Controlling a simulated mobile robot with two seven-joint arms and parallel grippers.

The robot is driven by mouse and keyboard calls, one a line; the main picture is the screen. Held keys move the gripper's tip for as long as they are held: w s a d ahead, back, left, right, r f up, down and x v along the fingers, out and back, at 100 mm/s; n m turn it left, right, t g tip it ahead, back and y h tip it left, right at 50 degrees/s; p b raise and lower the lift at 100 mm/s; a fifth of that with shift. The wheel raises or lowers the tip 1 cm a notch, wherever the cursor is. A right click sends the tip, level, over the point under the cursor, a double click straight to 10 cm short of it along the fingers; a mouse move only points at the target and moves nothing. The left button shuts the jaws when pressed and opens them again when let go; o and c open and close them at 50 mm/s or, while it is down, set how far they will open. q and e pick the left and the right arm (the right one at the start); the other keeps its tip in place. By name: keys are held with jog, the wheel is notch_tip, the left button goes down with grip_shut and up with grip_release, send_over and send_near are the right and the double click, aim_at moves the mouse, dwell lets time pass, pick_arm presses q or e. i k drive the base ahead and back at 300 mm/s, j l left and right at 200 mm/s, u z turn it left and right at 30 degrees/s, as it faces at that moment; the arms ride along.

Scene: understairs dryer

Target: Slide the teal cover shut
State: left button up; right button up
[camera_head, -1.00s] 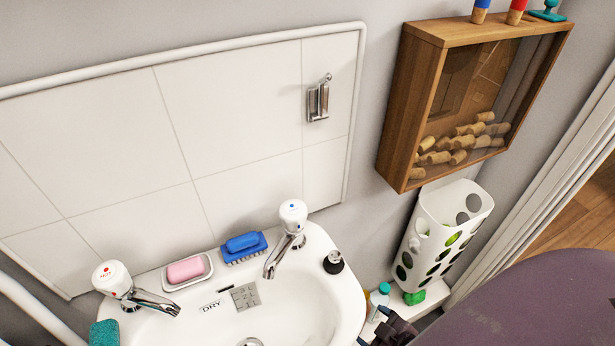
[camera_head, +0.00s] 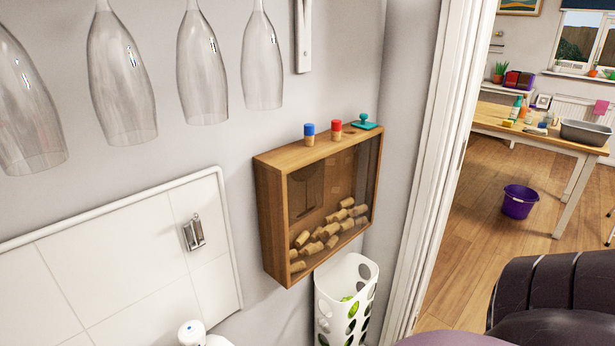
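The teal cover (camera_head: 365,121) is a small flat piece with a raised knob. It sits on top of the wooden, glass-fronted cork box (camera_head: 268,215), near the right end of the top. A small darker patch shows on the wood just left of it; I cannot tell whether it is an opening. Several corks lie inside the box. Neither of my grippers is in view; a dark part of my own body fills the lower right corner.
A blue-topped cork (camera_head: 309,134) and a red-topped cork (camera_head: 336,131) stand on the box, left of the cover. Wine glasses (camera_head: 120,75) hang at upper left. A white perforated bin (camera_head: 346,275) is below. A doorway opens on the right, with a purple bucket (camera_head: 518,202) beyond.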

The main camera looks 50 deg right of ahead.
aim_at(365, 125)
jog(key=k+l+z, duration=0.4)
jog(key=l+z, duration=0.5)
jog(key=i+l+z, duration=0.1)
jog(key=l+z, duration=0.2)
